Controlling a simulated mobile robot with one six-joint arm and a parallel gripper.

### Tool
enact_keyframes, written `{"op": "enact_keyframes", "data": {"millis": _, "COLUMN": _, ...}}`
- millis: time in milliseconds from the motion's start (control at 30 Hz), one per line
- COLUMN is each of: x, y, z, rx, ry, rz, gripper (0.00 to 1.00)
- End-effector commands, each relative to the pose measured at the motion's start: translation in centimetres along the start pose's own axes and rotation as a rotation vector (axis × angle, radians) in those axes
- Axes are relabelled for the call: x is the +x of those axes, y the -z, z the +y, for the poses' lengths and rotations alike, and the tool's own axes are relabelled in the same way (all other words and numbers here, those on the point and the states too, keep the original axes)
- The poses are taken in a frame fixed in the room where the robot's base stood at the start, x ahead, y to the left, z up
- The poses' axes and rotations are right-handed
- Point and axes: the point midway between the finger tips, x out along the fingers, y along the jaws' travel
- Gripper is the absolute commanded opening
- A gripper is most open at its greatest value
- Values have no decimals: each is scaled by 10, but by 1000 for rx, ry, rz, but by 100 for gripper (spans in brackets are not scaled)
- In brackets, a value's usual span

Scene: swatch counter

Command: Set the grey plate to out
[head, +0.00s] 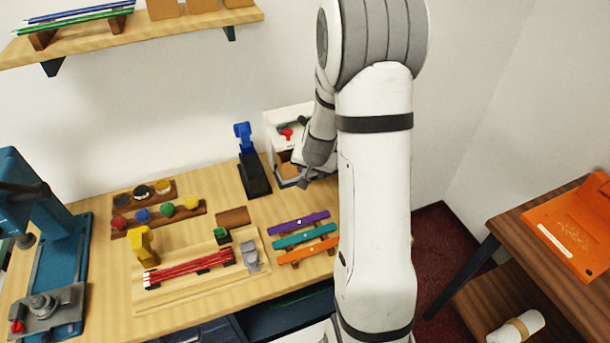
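A grey plate (62,308) lies on the foot of the blue press (75,250) at the far left. It carries a round grey knob and a small red piece at its left front. Whether the plate is in or out cannot be told for sure. My arm comes down the middle of the head view. My gripper (304,184) is at the back right of the counter, in front of the white box (272,130), far from the plate. Its fingers are small and dark, so I cannot tell whether they are open.
A black and blue stapler-like tool (254,178) stands left of my gripper. A wooden board (190,297) with red rods, colored pots (143,215) and colored strips (304,239) lie between gripper and press. A shelf (160,27) hangs above; a side table (535,235) stands right.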

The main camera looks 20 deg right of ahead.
Motion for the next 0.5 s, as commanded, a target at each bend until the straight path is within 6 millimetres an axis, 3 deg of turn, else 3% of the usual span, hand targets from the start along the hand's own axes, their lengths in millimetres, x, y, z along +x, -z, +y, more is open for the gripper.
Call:
{"op": "enact_keyframes", "data": {"millis": 300, "x": 52, "y": -2, "z": 1, "rx": 2, "ry": -1, "rz": -2, "gripper": 43}}
{"op": "enact_keyframes", "data": {"millis": 500, "x": 73, "y": -2, "z": 0, "rx": -1, "ry": -1, "rz": -1, "gripper": 43}}
